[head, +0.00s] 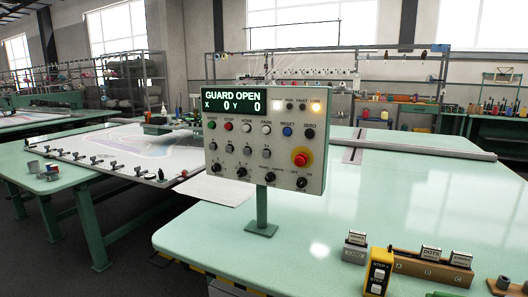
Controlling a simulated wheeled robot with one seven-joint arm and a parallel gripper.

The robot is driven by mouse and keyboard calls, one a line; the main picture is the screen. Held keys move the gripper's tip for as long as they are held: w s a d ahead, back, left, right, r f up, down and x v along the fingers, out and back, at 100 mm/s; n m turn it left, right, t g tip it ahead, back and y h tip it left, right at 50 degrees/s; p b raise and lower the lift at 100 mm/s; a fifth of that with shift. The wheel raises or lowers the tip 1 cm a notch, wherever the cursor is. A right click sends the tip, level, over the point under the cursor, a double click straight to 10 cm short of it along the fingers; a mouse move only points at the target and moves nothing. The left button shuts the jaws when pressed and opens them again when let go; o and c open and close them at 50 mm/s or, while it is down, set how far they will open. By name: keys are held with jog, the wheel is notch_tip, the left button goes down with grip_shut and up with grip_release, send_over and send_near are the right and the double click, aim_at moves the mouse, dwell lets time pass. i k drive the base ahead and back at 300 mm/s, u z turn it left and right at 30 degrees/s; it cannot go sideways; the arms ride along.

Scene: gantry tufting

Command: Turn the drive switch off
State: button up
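A control panel (225,150) stands on a green post above the pale green table. Its display (234,101) reads "GUARD OPEN", X 0, Y 0. A row of black rotary knobs runs along its lower edge. The rightmost knob (301,183) sits below the red emergency button (301,157), with small lettering above it that seems to read off and on. Which knob is the drive switch, and its setting, I cannot tell for sure. My gripper is not in view.
The green table (400,200) is mostly bare right of the panel. A yellow step button box (379,271) and a wooden rack (432,268) with labelled blocks stand at its front right. A frame with clips (110,155) lies left behind the panel.

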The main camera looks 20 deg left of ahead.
aim_at(301, 183)
jog(key=z, duration=1.4)
jog(key=k, duration=1.25)
jog(key=u, duration=1)
jog(key=i, duration=1)
jog(key=z, duration=0.05)
